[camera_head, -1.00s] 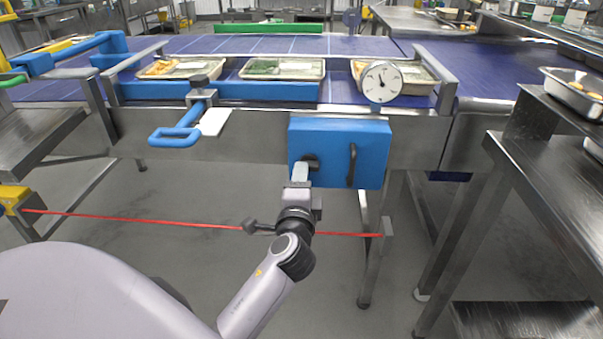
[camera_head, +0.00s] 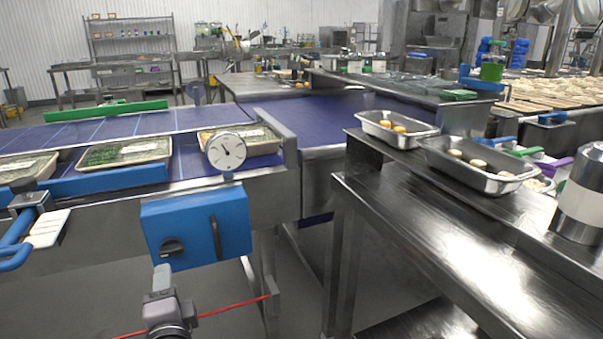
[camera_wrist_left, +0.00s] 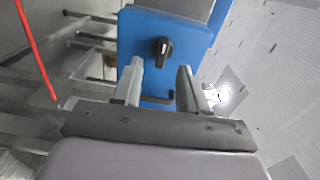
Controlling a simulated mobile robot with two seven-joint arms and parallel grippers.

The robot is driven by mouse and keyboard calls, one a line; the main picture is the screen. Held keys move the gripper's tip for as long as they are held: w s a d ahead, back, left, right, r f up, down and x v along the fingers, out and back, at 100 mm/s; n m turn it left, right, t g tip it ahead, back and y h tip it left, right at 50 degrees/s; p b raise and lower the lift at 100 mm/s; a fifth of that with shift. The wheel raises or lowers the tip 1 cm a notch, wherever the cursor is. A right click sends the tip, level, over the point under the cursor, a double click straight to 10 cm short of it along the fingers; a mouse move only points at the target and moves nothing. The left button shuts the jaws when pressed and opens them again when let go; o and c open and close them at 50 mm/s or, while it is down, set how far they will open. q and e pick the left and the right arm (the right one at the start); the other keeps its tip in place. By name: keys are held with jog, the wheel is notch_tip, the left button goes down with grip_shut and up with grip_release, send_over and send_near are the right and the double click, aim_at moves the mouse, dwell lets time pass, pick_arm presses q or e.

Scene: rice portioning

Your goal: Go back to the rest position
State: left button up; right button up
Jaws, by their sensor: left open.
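My left gripper (camera_head: 162,279) is at the bottom of the head view, in front of and below the blue control box (camera_head: 196,230) on the conveyor's side. In the left wrist view its two fingers (camera_wrist_left: 158,82) stand apart with nothing between them. The box's black knob (camera_wrist_left: 161,48) shows beyond the fingertips, and it also shows in the head view. I cannot tell from these frames whether a fingertip touches the box. My right gripper is not in view.
The blue conveyor (camera_head: 325,112) carries several food trays (camera_head: 124,153) behind a round dial (camera_head: 226,151). A steel table (camera_head: 450,240) with metal pans (camera_head: 478,165) stands at the right. A red cord (camera_head: 235,308) runs low beside my arm. Floor shows under the conveyor.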

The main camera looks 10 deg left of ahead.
pick_arm(q)
jog(key=s+d+f+n+g+h, duration=0.2)
jog(key=s+d+f+n+h, duration=0.3)
jog(key=s+f, duration=0.4)
jog(key=s+d+f+n+g+h, duration=0.25)
jog(key=s+d+f+h, duration=0.4)
jog(key=f, duration=0.45)
notch_tip(320, 180, up, 15)
jog(key=s+n+p, duration=0.1)
jog(key=s+p, duration=0.1)
jog(key=p, duration=1.6)
jog(key=shift+s+a+f, duration=0.15)
jog(key=shift+s+a, duration=0.2)
jog(key=shift+s, duration=0.05)
jog(key=shift+n, duration=0.25)
jog(key=shift+c, duration=0.2)
